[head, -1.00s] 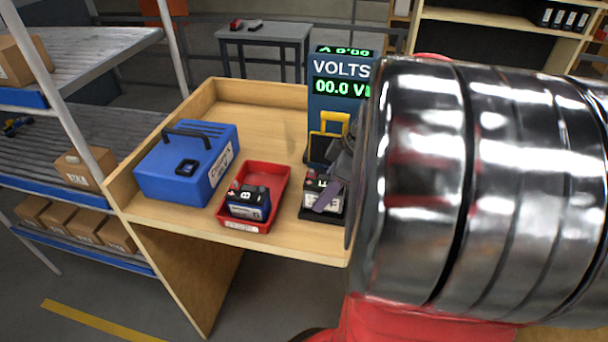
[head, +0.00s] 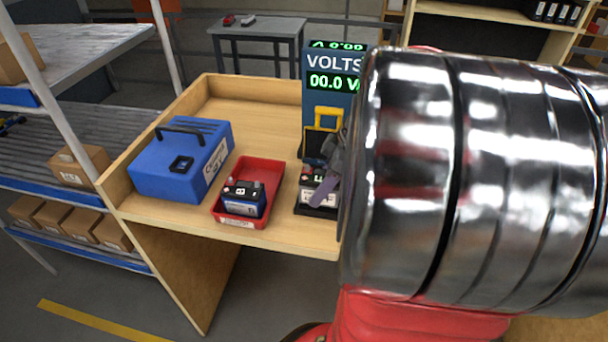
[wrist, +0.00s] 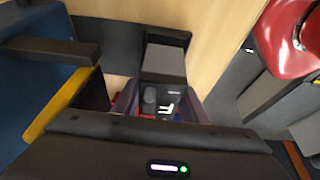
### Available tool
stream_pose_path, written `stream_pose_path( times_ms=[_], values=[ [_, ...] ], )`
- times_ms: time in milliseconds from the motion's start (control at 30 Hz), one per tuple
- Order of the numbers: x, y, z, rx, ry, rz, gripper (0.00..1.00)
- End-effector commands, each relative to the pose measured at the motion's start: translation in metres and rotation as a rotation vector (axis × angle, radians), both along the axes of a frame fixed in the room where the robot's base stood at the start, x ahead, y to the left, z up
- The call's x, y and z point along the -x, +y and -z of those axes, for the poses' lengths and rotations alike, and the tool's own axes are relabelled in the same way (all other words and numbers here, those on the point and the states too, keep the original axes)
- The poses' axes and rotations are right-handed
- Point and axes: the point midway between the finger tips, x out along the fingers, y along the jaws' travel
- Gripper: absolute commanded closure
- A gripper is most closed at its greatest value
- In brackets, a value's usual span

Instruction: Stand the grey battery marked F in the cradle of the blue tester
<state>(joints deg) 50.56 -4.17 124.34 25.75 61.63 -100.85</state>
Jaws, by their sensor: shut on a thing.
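The grey battery marked F (head: 309,195) is upright at the black cradle (head: 300,210) at the foot of the blue tester (head: 314,100). My gripper (head: 325,190) is shut on this battery, with one purple-grey finger across its front. In the wrist view the dark top of the battery (wrist: 165,101) with a white F lies between the fingers. The arm hides its right side. I cannot tell whether its base rests fully in the cradle. The tester reads 00.0 V and has a yellow handle (head: 328,111).
A red tray (head: 273,173) left of the cradle holds a blue and black battery marked B (head: 243,198). A blue case (head: 165,172) stands further left on the wooden bench (head: 255,118). Shelves with boxes are at far left.

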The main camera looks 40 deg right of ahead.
Motion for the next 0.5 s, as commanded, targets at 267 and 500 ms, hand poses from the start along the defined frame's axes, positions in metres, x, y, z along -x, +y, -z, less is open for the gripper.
stream_pose_path(
  times_ms=[267, 500],
  values=[
    [-0.0002, -0.0002, 0.0031, 0.000, 0.000, 0.000, 0.90],
    [-0.0001, 0.0000, 0.0074, 0.000, 0.000, 0.000, 0.90]
  ],
)
